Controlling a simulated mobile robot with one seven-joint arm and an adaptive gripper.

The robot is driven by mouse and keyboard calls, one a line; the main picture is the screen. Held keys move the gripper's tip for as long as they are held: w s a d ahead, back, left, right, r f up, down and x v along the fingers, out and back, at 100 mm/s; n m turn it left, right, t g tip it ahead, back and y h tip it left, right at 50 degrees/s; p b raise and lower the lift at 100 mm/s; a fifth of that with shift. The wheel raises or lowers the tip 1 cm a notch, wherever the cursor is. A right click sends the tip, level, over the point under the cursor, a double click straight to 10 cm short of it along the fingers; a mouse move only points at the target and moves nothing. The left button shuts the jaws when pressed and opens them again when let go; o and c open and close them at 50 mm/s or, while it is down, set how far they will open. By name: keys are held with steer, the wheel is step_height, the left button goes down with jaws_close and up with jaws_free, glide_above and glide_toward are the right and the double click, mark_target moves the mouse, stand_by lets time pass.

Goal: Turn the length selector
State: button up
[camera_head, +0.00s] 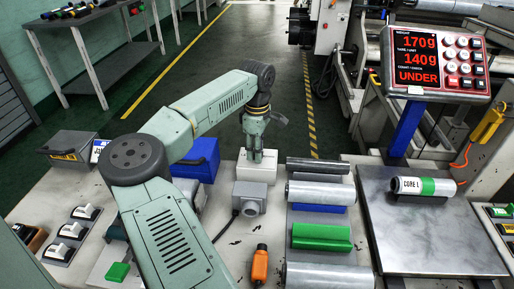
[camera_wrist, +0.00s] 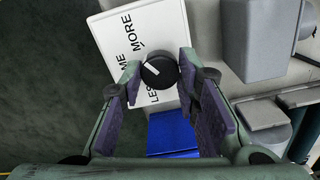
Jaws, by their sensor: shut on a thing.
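The length selector is a round black knob (camera_wrist: 159,72) with a white pointer line, on a white labelled panel (camera_wrist: 112,44). The panel reads "MORE" and "LES…", with a word ending in "ME" partly cut off. The pointer slants toward the upper left in the wrist view. My gripper (camera_wrist: 158,74) is shut on the knob, one finger on each side. In the head view my gripper (camera_head: 258,157) reaches down onto the white selector box (camera_head: 251,172); the knob is hidden there.
A grey box (camera_head: 250,196) stands just in front of the selector, a blue bin (camera_head: 196,160) to its left. Rolls, including a green one (camera_head: 321,236), lie to the right. A scale display (camera_head: 434,62) reads 170g, 140g, "UNDER"; roll "CORE 1" (camera_head: 423,186) lies on the scale plate (camera_head: 425,235).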

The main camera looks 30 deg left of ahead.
steer(key=shift+m, duration=0.5)
steer(key=o, duration=1.2)
step_height(320, 180, up, 12)
steer(key=shift+r, duration=0.1)
stand_by(0.4)
